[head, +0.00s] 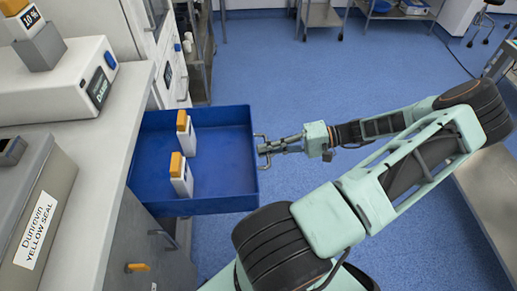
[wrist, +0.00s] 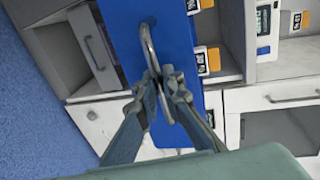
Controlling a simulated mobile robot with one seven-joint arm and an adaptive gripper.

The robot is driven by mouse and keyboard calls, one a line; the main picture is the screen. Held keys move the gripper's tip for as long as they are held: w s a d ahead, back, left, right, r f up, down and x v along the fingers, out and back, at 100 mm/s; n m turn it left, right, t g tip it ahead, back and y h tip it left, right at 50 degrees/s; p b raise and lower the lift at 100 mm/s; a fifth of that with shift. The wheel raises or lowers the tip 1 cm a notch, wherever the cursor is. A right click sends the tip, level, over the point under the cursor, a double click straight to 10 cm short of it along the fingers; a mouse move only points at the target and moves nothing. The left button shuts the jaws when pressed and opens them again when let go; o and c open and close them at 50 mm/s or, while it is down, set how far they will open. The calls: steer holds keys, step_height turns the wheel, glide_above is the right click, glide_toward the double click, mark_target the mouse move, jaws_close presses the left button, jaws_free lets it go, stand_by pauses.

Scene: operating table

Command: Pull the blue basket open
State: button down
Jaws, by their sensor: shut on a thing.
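The blue basket (head: 226,150) is pulled out from the cabinet under the counter, like a drawer. Two white bottles with orange caps stand in it, a far one (head: 187,138) and a near one (head: 181,180). A metal handle (wrist: 147,48) is on the basket's front face. My gripper (head: 264,148) is at the handle, to the right of the basket. In the wrist view my gripper (wrist: 160,82) is shut on the handle's bar, with the blue front (wrist: 175,35) behind it. The fingers hide part of the handle.
A grey counter (head: 110,130) with a white device (head: 60,80) and a labelled box (head: 38,215) runs along the left. Cabinet drawers lie below it. Open blue floor (head: 300,75) lies beyond the basket. A metal-legged cart (head: 320,15) stands at the back.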

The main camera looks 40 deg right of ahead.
steer(key=shift+s+d, duration=0.1)
steer(key=shift+d, duration=0.1)
steer(key=c, duration=2.3)
jaws_free()
steer(key=shift+c, duration=0.2)
steer(key=v, duration=1.2)
steer(key=shift+f, duration=0.1)
